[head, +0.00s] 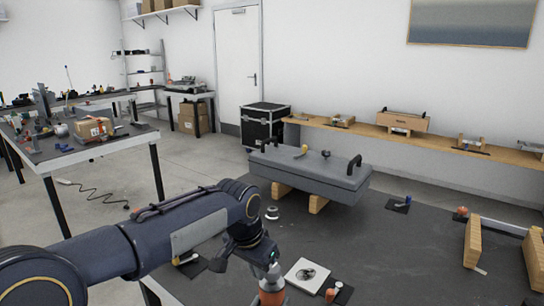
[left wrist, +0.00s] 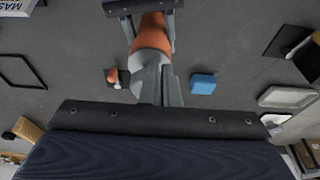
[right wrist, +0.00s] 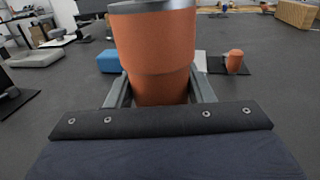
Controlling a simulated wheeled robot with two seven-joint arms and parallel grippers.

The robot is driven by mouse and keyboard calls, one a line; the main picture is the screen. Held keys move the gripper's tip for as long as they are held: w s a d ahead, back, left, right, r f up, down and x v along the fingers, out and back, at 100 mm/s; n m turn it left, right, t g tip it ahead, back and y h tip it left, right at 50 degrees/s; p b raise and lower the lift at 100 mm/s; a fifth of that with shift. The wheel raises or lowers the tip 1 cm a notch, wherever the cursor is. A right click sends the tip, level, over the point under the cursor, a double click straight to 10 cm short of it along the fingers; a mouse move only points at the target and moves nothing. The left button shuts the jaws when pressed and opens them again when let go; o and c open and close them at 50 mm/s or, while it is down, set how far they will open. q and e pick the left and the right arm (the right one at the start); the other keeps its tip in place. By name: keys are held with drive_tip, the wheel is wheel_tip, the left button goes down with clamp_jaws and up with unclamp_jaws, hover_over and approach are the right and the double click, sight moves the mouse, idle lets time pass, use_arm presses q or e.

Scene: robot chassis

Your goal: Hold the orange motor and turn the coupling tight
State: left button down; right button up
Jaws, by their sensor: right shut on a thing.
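The orange motor (head: 271,297) stands at the bottom of the head view, cut off by the frame edge. In the right wrist view the motor (right wrist: 155,50) fills the middle, with a grey rim on top, between my right gripper's fingers (right wrist: 160,92); that gripper is shut on it. In the left wrist view the motor (left wrist: 152,32) carries a grey part, apparently the coupling (left wrist: 148,57). My left gripper (head: 266,266) is at this grey part, its fingers (left wrist: 160,78) close together beside or around it. Whether they grip it cannot be told.
A blue block (left wrist: 202,83) and a small orange piece on a dark mat (right wrist: 234,63) lie nearby. A white sheet with a ring on it (head: 296,265) is right of the motor. A large grey cover (head: 310,174) rests on wooden blocks behind. The table's middle right is largely clear.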

use_arm(q)
drive_tip(key=shift+a, duration=0.2)
drive_tip(key=w+v, duration=0.1)
drive_tip(key=v, duration=0.5)
drive_tip(key=shift+d, duration=0.3)
drive_tip(key=shift+s+r, duration=0.1)
drive_tip(key=shift+r, duration=0.05)
use_arm(e)
drive_tip(key=o, duration=1.5)
drive_tip(key=shift+o, duration=0.6)
